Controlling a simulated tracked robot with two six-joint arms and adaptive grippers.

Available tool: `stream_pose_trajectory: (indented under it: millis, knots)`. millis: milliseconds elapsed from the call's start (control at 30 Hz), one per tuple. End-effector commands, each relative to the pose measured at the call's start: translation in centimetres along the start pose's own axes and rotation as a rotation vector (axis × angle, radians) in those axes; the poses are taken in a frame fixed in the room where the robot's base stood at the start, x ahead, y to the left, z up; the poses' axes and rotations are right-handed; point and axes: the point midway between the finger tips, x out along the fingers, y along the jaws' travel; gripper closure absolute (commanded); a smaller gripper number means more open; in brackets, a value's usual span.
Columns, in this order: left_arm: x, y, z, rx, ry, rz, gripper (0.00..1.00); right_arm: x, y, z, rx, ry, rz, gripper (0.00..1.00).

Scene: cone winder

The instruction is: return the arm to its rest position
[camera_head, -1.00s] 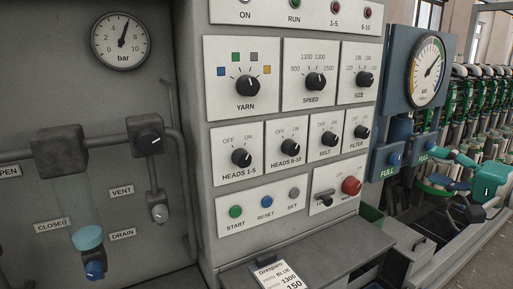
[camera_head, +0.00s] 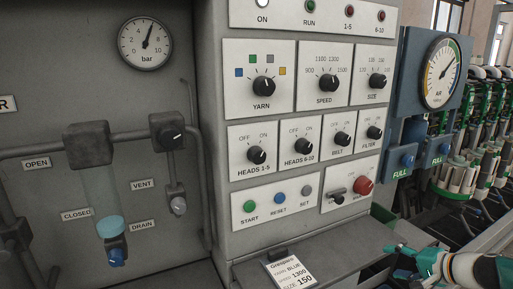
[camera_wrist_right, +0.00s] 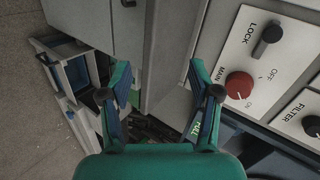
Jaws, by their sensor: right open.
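My right gripper (camera_head: 405,262) is at the lower right of the head view, teal and dark, beside the front of the control cabinet. In the right wrist view the right gripper (camera_wrist_right: 160,98) has its two fingers spread apart with nothing between them. The red main knob (camera_wrist_right: 239,85) and the black lock lever (camera_wrist_right: 268,38) are to the right of the fingers, apart from them. The red knob also shows in the head view (camera_head: 363,185). My left gripper is not in view.
The cabinet panel (camera_head: 275,212) carries several knobs and buttons. A paper card (camera_head: 288,268) lies on the shelf (camera_head: 247,272) below. Pipes and a valve box (camera_head: 88,143) are at left, a gauge (camera_head: 441,73) and green winding heads at right. Floor (camera_wrist_right: 25,100) is clear at wrist-view left.

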Motion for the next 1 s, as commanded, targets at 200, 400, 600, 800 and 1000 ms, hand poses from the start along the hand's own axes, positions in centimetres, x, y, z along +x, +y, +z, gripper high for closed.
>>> stream_pose_trajectory:
  millis: [200, 400, 600, 800, 1000]
  knots:
    - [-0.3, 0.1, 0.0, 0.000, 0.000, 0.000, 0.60, 7.7, 11.8, 10.5, -0.051, -0.162, 0.314, 0.38]
    - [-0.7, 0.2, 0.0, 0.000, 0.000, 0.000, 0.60, 10.1, 21.5, 22.3, -0.233, -0.328, 0.536, 0.38]
    - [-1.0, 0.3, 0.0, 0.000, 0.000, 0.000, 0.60, 8.5, 27.9, 34.0, -0.477, -0.514, 0.600, 0.38]
    - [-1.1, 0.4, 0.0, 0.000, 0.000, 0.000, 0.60, 6.3, 29.7, 40.4, -0.605, -0.627, 0.555, 0.38]
    - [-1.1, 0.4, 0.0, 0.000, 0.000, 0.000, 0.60, 5.8, 29.9, 41.6, -0.626, -0.648, 0.539, 0.38]
